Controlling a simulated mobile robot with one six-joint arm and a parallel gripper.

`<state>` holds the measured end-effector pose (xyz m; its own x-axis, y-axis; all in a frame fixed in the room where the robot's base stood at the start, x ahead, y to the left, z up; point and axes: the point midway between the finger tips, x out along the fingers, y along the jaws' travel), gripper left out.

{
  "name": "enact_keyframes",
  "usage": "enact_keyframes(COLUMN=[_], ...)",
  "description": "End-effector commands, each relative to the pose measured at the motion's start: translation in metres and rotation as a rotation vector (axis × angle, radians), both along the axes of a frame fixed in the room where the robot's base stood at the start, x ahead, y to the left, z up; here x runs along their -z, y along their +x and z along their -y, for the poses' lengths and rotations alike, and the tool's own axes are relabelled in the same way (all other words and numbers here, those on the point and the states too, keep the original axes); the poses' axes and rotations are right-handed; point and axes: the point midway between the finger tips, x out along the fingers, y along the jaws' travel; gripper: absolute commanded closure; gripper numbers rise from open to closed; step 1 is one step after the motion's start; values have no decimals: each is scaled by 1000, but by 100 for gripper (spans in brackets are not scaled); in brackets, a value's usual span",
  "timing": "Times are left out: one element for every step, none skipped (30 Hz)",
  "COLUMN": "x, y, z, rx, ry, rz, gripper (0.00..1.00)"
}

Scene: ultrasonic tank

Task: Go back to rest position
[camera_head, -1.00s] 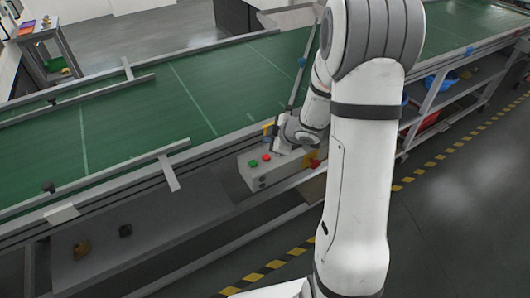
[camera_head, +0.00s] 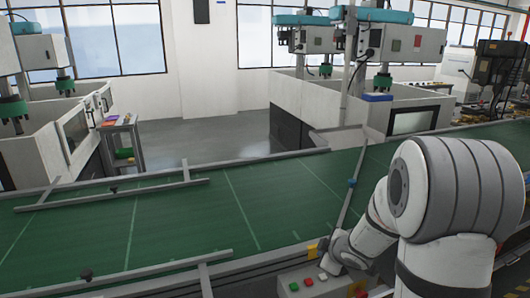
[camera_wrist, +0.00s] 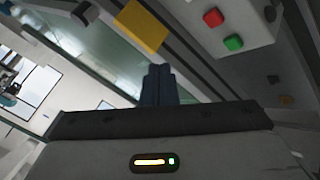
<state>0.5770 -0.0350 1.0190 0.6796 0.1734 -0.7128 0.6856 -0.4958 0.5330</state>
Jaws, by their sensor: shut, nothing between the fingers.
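My gripper shows in the wrist view (camera_wrist: 158,84) as a dark pair of fingers pressed together, shut and empty. In that view a grey control box (camera_wrist: 262,42) with a red button (camera_wrist: 213,18) and a green button (camera_wrist: 233,43) is to the upper right, apart from the fingers. The control box (camera_head: 300,292) shows beside the arm's wrist at the bottom edge.
A green conveyor (camera_head: 180,215) with grey rails runs across behind the arm. A small table (camera_head: 122,125) with coloured items stands beyond it. White machines (camera_head: 325,95) stand at the back. A yellow piece (camera_wrist: 141,27) is near the fingers in the wrist view.

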Motion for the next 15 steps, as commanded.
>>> enact_keyframes(x=[-22, -32, -45, -54, -63, -73, -80, -87, -95, -100, -105, -110, -114, -117, -120], y=[-6, -11, -20, -27, -36, -48, -58, -69, -85, -97, -110, -127, -141, -154, -172], z=[6, 12, 18, 21, 25, 28, 30, 31, 32, 32, 31, 28, 25, 22, 16], rx=[82, 139, 215, 270, 325, 396, 448, 498, 563, 608, 654, 709, 749, 784, 828], ry=[-15, -21, -23, -21, -17, -8, 2, 15, 33, 50, 69, 98, 122, 146, 178], rz=[8, 4, -3, -10, -18, -34, -47, -60, -82, -100, -121, -151, -176, -201, -240], gripper=[100, 100, 100, 100, 100, 100, 100, 100, 100, 100, 100, 100, 100, 100, 100])
